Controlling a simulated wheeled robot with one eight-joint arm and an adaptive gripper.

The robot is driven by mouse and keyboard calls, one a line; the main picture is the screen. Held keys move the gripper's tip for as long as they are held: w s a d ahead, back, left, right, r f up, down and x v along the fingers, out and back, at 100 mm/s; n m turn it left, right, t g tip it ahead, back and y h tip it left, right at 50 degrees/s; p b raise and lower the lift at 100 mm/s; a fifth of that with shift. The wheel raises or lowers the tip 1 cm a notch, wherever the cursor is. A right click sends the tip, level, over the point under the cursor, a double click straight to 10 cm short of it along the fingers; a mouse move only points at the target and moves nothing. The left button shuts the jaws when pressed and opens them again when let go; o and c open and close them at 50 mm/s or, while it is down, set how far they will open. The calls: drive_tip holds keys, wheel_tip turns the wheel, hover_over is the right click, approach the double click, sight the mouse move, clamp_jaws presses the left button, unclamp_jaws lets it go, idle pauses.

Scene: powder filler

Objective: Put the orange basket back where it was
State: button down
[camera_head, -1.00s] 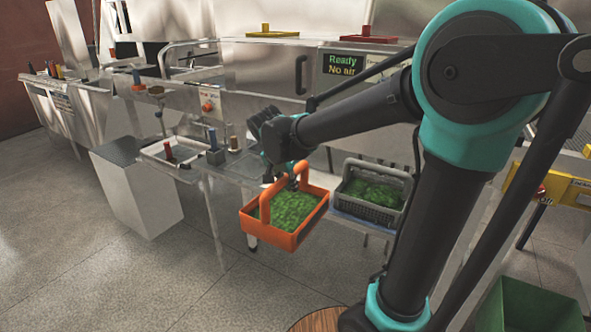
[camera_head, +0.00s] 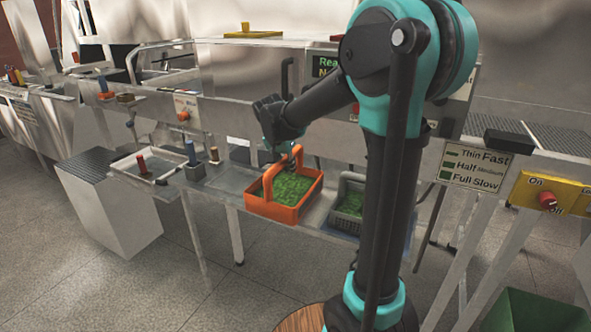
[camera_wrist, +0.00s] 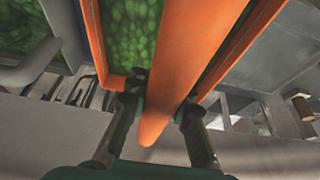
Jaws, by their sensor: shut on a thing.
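The orange basket (camera_head: 287,213), filled with green pieces, is in the middle of the head view, over the metal shelf (camera_head: 232,184) in front of the machine. Its arched handle stands upright. My gripper (camera_head: 283,150) is shut on the handle from above. In the wrist view the orange handle (camera_wrist: 180,65) runs between the two fingers of my gripper (camera_wrist: 160,108). The basket appears level; I cannot tell whether its bottom touches the shelf. The grey basket (camera_head: 350,203), also with green pieces, is just to its right, partly hidden by my arm.
To the left are a white-rimmed tray (camera_head: 128,172) with a red-handled item and a blue-topped block (camera_head: 193,165). A white box (camera_head: 105,205) stands further left. A yellow switch panel (camera_head: 545,195) and a green bin (camera_head: 530,312) are at the right.

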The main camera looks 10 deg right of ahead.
drive_tip(key=shift+w+d+f, duration=0.6)
drive_tip(key=shift+w+d, duration=0.05)
drive_tip(key=shift+w, duration=0.2)
drive_tip(key=shift+w+d+f, duration=0.55)
drive_tip(key=shift+w+d, duration=0.05)
drive_tip(key=shift+w, duration=0.3)
drive_tip(key=shift+w+d+f, duration=0.6)
drive_tip(key=shift+w+d, duration=0.05)
drive_tip(key=shift+w, duration=0.2)
drive_tip(key=c, duration=1.3)
unclamp_jaws()
drive_tip(key=shift+f, duration=0.1)
drive_tip(key=shift+c, duration=0.2)
drive_tip(key=v, duration=1.2)
